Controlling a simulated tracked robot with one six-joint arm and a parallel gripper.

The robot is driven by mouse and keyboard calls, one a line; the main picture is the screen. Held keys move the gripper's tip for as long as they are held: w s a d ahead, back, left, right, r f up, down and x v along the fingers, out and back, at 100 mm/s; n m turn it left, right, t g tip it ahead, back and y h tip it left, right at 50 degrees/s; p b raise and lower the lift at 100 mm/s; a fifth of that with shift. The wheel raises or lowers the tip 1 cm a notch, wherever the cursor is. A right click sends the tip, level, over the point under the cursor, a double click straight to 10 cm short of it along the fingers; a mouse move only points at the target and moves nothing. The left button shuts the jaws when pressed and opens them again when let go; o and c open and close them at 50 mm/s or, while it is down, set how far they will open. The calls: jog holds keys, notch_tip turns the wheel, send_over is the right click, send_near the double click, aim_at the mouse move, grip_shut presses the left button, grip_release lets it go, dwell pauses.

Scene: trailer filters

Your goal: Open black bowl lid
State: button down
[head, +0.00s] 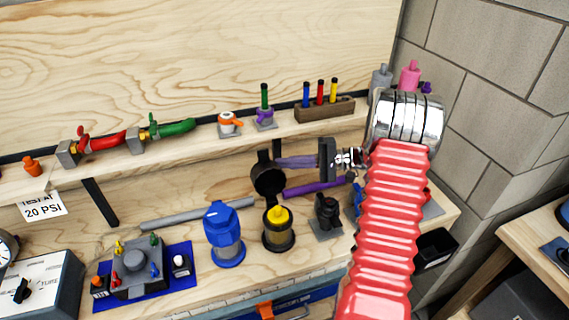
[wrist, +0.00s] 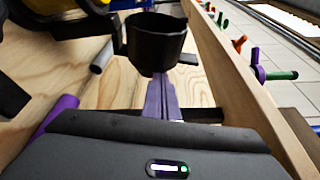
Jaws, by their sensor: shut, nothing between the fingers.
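A black cup-shaped lid (head: 268,182) stands tilted just behind and above a black bowl (head: 278,243) with a yellow piece (head: 278,216) showing at its top. The bowl is uncovered. In the wrist view the lid (wrist: 157,45) is upper centre, beyond my fingertips, and a black and yellow part (wrist: 75,20) is at upper left. My gripper (head: 282,161) has purple fingers pressed together, empty, pointing left at the lid from its right. In the wrist view the closed fingertips (wrist: 161,82) are at the lid's near edge. I cannot tell whether they touch it.
A blue filter (head: 225,238) stands left of the bowl, and a dark fitting (head: 327,215) right of it. A purple bar (head: 315,186) lies behind. A shelf (head: 195,143) with valves and a wooden block of pegs (head: 325,110) runs along the back.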

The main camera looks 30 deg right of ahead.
jog(key=shift+s+a+r, duration=0.15)
jog(key=shift+s+r, duration=0.4)
jog(key=shift+s, duration=0.1)
jog(key=v, duration=1.3)
jog(key=shift+s+d, duration=0.2)
jog(key=shift+d, duration=0.15)
